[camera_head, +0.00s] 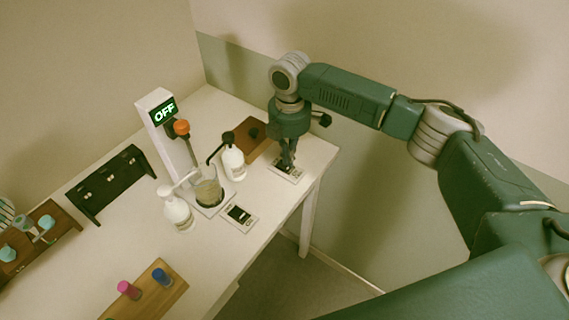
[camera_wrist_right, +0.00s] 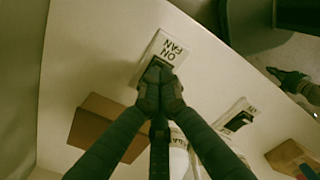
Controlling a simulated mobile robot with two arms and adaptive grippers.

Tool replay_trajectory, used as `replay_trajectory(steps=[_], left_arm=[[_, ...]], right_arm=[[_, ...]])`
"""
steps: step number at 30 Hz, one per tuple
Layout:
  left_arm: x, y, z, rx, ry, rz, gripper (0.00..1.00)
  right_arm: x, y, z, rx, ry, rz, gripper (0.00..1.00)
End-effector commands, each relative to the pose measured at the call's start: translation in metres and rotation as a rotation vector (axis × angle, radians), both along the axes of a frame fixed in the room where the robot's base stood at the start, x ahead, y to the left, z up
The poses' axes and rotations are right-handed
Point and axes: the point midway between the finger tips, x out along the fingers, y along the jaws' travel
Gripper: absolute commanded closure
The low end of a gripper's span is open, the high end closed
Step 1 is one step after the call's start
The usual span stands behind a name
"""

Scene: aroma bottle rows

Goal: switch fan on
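The switch plate marked "ON FAN" (camera_wrist_right: 169,46) lies near the right end of the white table; its dark rocker is partly hidden by my fingers. It also shows in the head view (camera_head: 291,175). My right gripper (camera_head: 287,161) points down over this plate. In the right wrist view its fingertips (camera_wrist_right: 160,82) are together at the rocker, with nothing seen between them; I cannot tell whether they touch it. A dark green shape (camera_wrist_right: 287,80) beyond the table edge may be my left gripper; its fingers are unclear.
A second switch plate (camera_head: 239,216) lies nearer the middle. A white column with an "OFF" display (camera_head: 165,112) stands behind a beaker (camera_head: 208,190). Pump bottles (camera_head: 177,210) (camera_head: 233,161) flank the beaker. A brown block (camera_head: 252,141) and black rack (camera_head: 112,184) stand farther back.

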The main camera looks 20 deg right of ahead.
Motion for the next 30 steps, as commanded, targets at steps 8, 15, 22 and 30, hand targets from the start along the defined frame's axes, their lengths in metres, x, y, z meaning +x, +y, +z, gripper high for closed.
replay_trajectory(steps=[8, 15, 22, 30], left_arm=[[0.001, 0.0, -0.001, 0.0, -0.001, 0.0, 1.0], [0.001, 0.0, -0.002, 0.0, -0.001, 0.0, 1.0], [0.001, 0.0, -0.003, 0.0, -0.001, 0.0, 1.0], [0.001, 0.0, -0.004, 0.0, -0.001, 0.0, 1.0]], right_arm=[[0.0, 0.0, -0.005, 0.0, 0.0, 0.0, 1.0], [0.0, 0.0, -0.008, 0.001, 0.001, 0.0, 1.0], [0.0, 0.0, -0.012, 0.0, 0.001, 0.0, 1.0], [0.0, 0.0, -0.016, 0.0, 0.001, 0.001, 1.0]])
